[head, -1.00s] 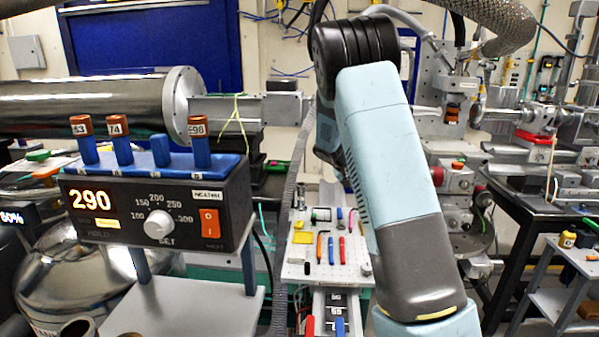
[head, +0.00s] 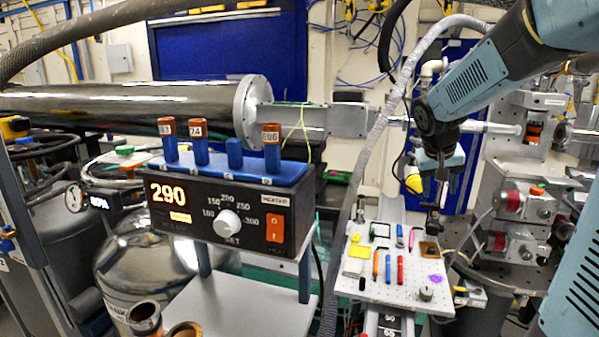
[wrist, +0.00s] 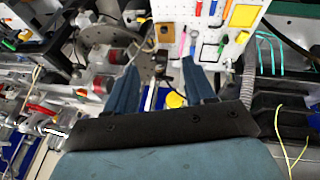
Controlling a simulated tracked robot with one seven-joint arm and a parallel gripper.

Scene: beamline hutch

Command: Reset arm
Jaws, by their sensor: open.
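My arm comes in from the upper right in the head view and bends down at its elbow. My gripper (head: 434,218) hangs over the back right part of a white pegboard of tools (head: 385,292). In the wrist view my gripper (wrist: 160,74) shows two dark blue fingers spread apart with nothing between them. Beyond the fingers the same pegboard (wrist: 224,48) shows at the top. I cannot tell the exact height of the fingertips above the board.
A heater box (head: 230,218) reading 290 stands on a grey stand at centre left, with brown-capped tubes in a blue rack (head: 228,170). A long steel cylinder (head: 140,115) lies behind. Beamline equipment (head: 520,205) crowds the right. A grey hose (head: 372,150) runs left of my arm.

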